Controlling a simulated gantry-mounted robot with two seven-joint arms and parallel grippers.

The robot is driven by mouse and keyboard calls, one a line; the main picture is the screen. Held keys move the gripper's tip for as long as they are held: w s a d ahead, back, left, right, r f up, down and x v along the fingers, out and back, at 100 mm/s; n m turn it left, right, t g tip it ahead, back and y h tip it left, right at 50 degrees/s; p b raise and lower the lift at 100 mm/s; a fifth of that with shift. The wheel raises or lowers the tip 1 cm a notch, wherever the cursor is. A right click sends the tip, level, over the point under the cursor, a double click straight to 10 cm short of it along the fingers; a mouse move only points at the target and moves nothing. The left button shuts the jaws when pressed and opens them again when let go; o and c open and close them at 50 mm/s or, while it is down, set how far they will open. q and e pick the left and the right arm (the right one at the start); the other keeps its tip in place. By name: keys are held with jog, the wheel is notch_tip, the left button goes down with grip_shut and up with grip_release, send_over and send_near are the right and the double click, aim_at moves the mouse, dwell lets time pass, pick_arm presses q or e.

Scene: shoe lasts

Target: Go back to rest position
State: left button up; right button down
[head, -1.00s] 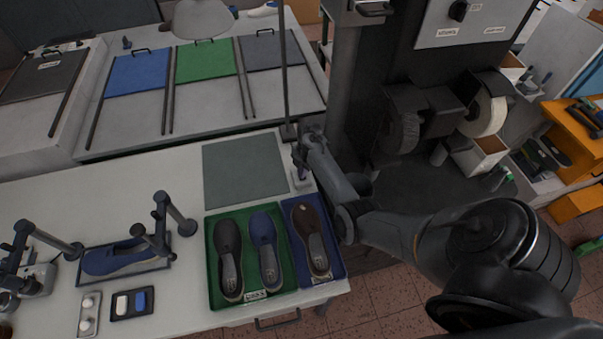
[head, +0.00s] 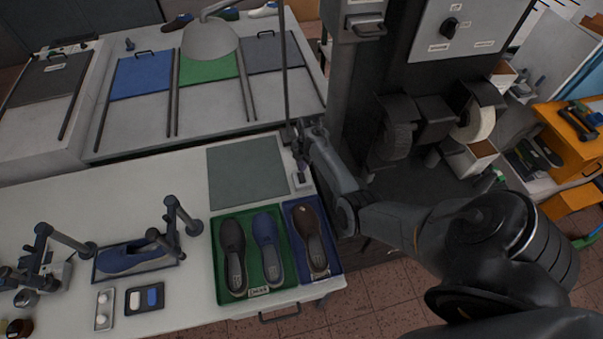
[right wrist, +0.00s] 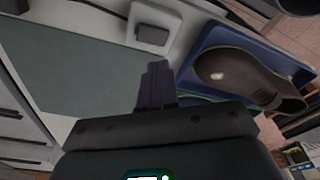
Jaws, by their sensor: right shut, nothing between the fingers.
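My right arm comes in from the right in the head view. Its gripper (head: 300,168) points down near the right edge of the white table, beside the grey mat (head: 246,173) and behind the blue tray. The right wrist view shows its fingers (right wrist: 155,85) shut and empty, with the grey mat on the left and the blue tray (right wrist: 192,68) with a brown shoe (right wrist: 245,78) on the right. My left gripper is in neither view.
A green tray (head: 222,296) holds a dark shoe (head: 232,250) and a blue shoe (head: 266,245). A blue shoe (head: 135,257) lies among dark clamps at left. A lamp (head: 210,42) hangs over the back. A dark machine (head: 365,90) stands behind my right arm.

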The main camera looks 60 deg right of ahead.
jog(key=shift+r, duration=0.2)
dwell(0.4)
jog(key=s+a+r+m+t+p, duration=0.1)
jog(key=s+a+r+m, duration=0.3)
jog(key=a, duration=0.7)
jog(key=s+a+r+m+t+h+p, duration=0.1)
jog(key=s+a+r+m, duration=0.3)
jog(key=s+a+r, duration=0.4)
jog(key=s+a+r+m+t+p, duration=0.1)
jog(key=s+a+r+m, duration=0.3)
jog(key=a, duration=0.9)
jog(key=s+r+p, duration=0.1)
jog(key=s+r, duration=0.1)
jog(key=s, duration=0.1)
jog(key=shift+a+r+m+h, duration=0.3)
jog(key=shift+a+r+m, duration=0.1)
jog(key=shift+s, duration=0.1)
